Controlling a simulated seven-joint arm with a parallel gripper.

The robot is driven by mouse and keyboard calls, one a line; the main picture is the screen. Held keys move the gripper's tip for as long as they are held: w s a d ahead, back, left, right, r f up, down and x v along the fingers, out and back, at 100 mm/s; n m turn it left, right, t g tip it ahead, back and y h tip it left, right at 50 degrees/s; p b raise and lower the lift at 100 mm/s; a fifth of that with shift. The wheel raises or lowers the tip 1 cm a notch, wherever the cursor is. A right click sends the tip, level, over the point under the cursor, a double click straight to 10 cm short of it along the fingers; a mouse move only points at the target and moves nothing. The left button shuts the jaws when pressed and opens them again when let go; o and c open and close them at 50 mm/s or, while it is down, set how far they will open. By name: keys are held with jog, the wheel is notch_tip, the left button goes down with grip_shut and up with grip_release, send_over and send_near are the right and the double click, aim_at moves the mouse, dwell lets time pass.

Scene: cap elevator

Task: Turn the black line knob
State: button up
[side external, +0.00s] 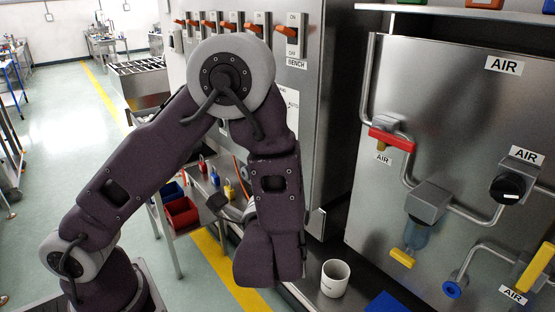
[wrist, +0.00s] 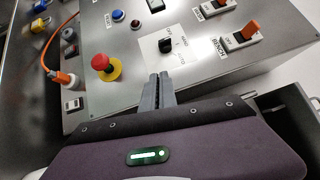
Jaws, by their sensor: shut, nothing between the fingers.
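Two black knobs show. In the wrist view, a black selector knob (wrist: 167,45) sits on a white label plate on the grey control panel. In the side external view, a round black knob (side external: 507,188) with a white line on its face sits on the pipe of the air panel at the right. My gripper (wrist: 160,77) is shut and empty, its fingertips pointing at the control panel just below the selector knob's plate. The fingers look apart from that knob; their distance off the panel is hard to tell. In the side external view my arm hides the fingers.
The control panel also bears a red emergency button (wrist: 101,62) and an orange switch (wrist: 240,36). In the side external view, the air panel carries a red valve handle (side external: 392,139) and a yellow handle (side external: 402,257). A white mug (side external: 335,278) stands on the counter below.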

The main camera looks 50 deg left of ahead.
jog(key=o, duration=0.7)
jog(key=a+f+n+g, duration=0.1)
jog(key=a+f+g, duration=0.1)
jog(key=a, duration=0.1)
jog(key=a+f+n+g, duration=0.1)
jog(key=a, duration=0.1)
jog(key=shift+a+f+n+g+h, duration=0.2)
jog(key=shift+n+g+h, duration=0.1)
jog(key=shift+g, duration=0.1)
jog(key=shift+o, duration=1.4)
jog(key=a+f+n+g+h, duration=0.4)
jog(key=a+f+h, duration=0.1)
jog(key=a, duration=0.1)
jog(key=shift+a+f+n, duration=0.2)
jog(key=shift+a+n, duration=0.1)
jog(key=shift+n, duration=0.1)
notch_tip(320, 180, up, 17)
jog(key=w+a+n+t+h, duration=0.1)
jog(key=a+n+t+h, duration=0.15)
jog(key=t+h, duration=0.55)
jog(key=x, duration=0.7)
jog(key=shift+d, duration=0.45)
jog(key=shift+r, duration=0.1)
grip_shut()
